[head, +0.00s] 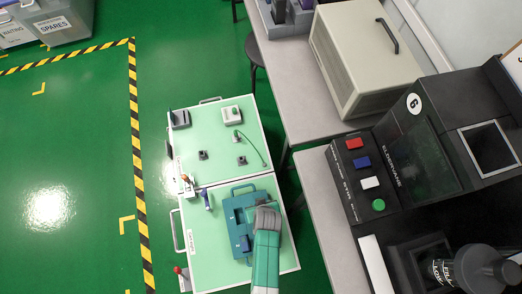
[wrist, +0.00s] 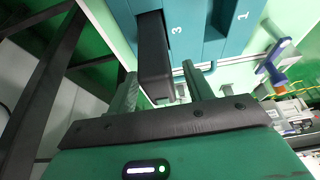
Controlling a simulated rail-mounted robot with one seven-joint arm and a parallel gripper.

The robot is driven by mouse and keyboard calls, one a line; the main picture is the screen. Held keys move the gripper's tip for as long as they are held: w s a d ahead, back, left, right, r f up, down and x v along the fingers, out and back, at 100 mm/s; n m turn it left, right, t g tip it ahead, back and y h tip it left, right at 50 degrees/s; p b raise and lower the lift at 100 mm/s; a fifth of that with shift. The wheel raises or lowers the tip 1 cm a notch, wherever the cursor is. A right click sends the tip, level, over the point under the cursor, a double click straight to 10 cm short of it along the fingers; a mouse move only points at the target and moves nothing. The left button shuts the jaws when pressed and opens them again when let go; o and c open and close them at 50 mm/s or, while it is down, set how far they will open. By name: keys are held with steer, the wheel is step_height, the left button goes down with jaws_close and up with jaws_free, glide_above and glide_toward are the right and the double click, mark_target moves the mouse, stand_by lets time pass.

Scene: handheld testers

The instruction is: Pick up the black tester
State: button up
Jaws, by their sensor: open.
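I cannot make out the black tester there.
The pale green panel (head: 270,268) carries a blue-handled part (head: 207,199) left of the rack. A metal handle (head: 177,230) sticks out at the panel's left edge. A grey bench with a black machine (head: 410,150) stands to the right.

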steer(key=shift+f, duration=0.15)
steer(key=shift+c, duration=0.2)
jaws_close()
step_height(320, 180, up, 10)
steer(key=p, duration=0.5)
steer(key=shift+p, duration=0.4)
